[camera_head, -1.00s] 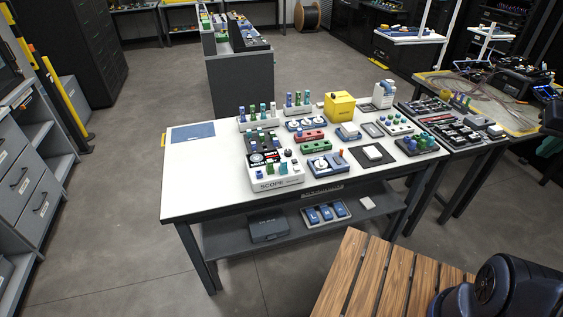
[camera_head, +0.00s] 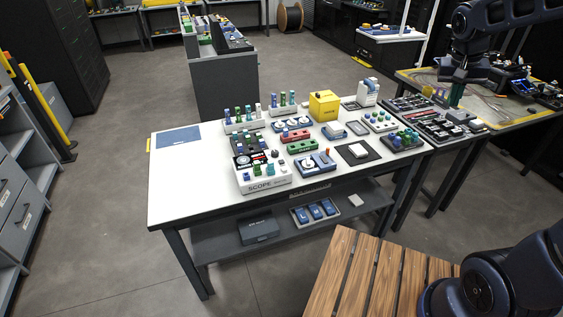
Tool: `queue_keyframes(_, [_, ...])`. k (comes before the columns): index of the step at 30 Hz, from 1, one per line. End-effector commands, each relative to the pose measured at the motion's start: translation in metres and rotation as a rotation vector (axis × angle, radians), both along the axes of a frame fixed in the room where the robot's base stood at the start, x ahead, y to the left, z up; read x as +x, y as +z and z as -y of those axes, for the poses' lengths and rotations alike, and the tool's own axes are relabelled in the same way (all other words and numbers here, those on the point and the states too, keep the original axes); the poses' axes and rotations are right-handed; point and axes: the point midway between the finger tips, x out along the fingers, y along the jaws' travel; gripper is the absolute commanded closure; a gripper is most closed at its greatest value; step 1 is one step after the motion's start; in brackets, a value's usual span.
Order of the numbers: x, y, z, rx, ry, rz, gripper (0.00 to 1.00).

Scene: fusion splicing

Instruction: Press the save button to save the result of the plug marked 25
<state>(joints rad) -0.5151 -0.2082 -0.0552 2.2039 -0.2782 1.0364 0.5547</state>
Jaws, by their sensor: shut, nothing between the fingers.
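A white device labelled SCOPE (camera_head: 265,181) sits at the front of the white table, with a dark display and small coloured parts on top. Which part is a save button is too small to tell. Blue and green plugs stand in a white rack (camera_head: 243,126) behind it; a second group (camera_head: 283,104) stands farther right. No number 25 is readable on any plug. My gripper (camera_head: 456,102) shows at the upper right, pointing down with green fingers. It is shut and empty, in front of the right-hand bench in the picture, well apart from the SCOPE device.
A yellow box (camera_head: 323,106), a red unit (camera_head: 295,135), a green unit (camera_head: 301,146) and a black mat (camera_head: 346,161) crowd the right half of the white table (camera_head: 180,190). Its left part is mostly clear around a blue mat (camera_head: 178,135). A slatted wooden surface (camera_head: 355,275) lies in front.

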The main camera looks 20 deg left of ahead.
Motion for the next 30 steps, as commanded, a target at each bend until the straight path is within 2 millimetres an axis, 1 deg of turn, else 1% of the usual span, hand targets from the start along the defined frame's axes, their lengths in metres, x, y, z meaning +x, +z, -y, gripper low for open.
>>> queue_keyframes(1, [0.007,-0.004,-0.013,-0.014,0.007,-0.005,1.0])
queue_keyframes(5, [0.021,-0.013,-0.044,-0.049,0.01,-0.007,1.0])
queue_keyframes(6, [0.025,-0.015,-0.054,-0.057,0.012,-0.006,1.0])
queue_keyframes(11, [0.039,-0.029,-0.096,-0.101,0.017,0.002,1.0])
queue_keyframes(15, [0.048,-0.043,-0.134,-0.139,0.022,0.015,1.0])
queue_keyframes(17, [0.051,-0.05,-0.151,-0.155,0.024,0.022,1.0])
queue_keyframes(22, [0.054,-0.071,-0.202,-0.199,0.036,0.052,1.0])
queue_keyframes(29, [0.05,-0.103,-0.272,-0.256,0.052,0.105,1.0])
queue_keyframes(30, [0.048,-0.108,-0.284,-0.264,0.055,0.117,1.0])
